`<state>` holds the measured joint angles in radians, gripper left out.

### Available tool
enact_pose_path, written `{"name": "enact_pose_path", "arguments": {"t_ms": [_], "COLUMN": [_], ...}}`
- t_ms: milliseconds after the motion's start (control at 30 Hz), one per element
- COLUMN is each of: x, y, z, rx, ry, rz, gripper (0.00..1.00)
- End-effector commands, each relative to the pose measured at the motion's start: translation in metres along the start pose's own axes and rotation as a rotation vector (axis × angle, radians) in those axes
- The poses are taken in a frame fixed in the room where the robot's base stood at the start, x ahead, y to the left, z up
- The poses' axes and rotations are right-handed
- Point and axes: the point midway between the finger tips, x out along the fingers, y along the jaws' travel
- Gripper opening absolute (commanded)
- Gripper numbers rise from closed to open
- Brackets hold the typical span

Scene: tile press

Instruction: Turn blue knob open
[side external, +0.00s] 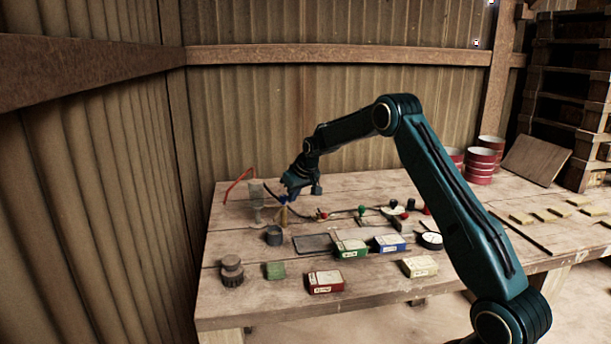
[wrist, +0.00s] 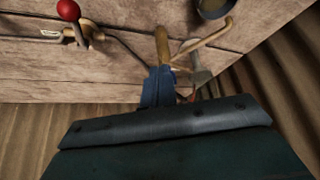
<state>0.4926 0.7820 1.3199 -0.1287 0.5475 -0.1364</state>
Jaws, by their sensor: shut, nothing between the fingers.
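The blue knob (side external: 283,199) shows as a small blue patch at the top of a brass fitting (side external: 284,215), at the back left of the bench. My gripper (side external: 290,192) is right at it, reaching down from above. In the wrist view my gripper (wrist: 159,72) is shut with its fingers together, beside the brass fitting (wrist: 162,45).
A red-knobbed valve (side external: 322,214) and a green-knobbed one (side external: 361,210) stand to the right. A grey cup (side external: 273,236) stands in front. Several small boxes lie toward the front.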

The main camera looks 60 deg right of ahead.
Motion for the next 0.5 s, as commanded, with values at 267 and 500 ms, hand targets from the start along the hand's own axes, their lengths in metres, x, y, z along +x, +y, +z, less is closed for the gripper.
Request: {"name": "enact_pose_path", "arguments": {"t_ms": [267,500], "x": [-0.016,-0.034], "y": [0.000,0.000], "z": [-0.009,-0.019], "rx": [0.000,0.001], "ry": [0.003,0.002], "rz": [0.000,0.001], "gripper": [0.00,0.00]}}
